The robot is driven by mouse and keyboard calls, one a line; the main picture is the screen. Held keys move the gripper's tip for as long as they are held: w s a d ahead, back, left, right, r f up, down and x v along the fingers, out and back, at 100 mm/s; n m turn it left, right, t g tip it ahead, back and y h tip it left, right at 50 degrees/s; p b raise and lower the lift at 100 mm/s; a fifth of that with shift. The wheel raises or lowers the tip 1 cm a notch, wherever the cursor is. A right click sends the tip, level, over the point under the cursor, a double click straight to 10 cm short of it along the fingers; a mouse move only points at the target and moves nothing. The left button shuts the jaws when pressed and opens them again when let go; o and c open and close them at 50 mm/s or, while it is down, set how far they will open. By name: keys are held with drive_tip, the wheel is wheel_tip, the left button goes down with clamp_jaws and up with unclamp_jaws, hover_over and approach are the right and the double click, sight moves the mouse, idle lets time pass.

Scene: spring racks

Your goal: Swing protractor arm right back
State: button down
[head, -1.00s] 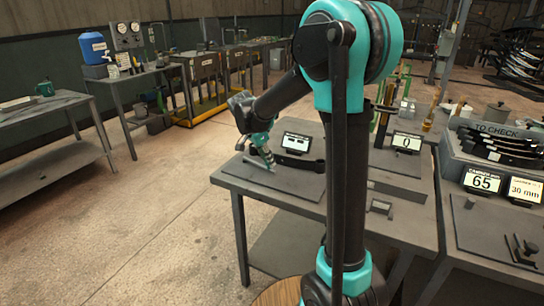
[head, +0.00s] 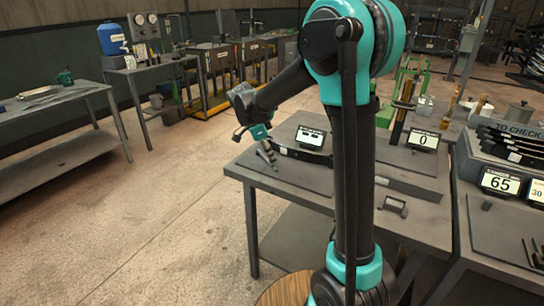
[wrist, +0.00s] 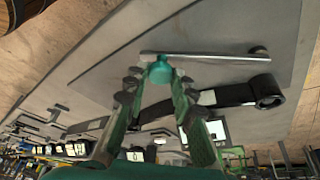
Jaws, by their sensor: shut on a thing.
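The protractor arm (wrist: 215,56) is a thin pale metal bar lying over a grey plate (wrist: 110,62). A teal knob (wrist: 160,71) stands at its left end in the wrist view, and a small round dark pivot (wrist: 258,50) shows near its right end. My gripper (wrist: 160,78) has its green fingers on both sides of the knob and is shut on it. In the head view my gripper (head: 267,154) is low over the left part of the table; the bar there is small and partly hidden by the fingers.
A black leaf spring with a rolled eye (wrist: 268,91) lies close beside the bar. A small display (head: 311,137) stands behind it on the table (head: 300,200). Another display reading 0 (head: 424,139) stands to the right. Open floor (head: 170,200) lies left of the table.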

drive_tip(key=c, duration=1.3)
unclamp_jaws()
drive_tip(key=shift+a, duration=0.1)
drive_tip(key=v, duration=1.2)
drive_tip(key=shift+r, duration=0.1)
drive_tip(key=shift+s, duration=0.1)
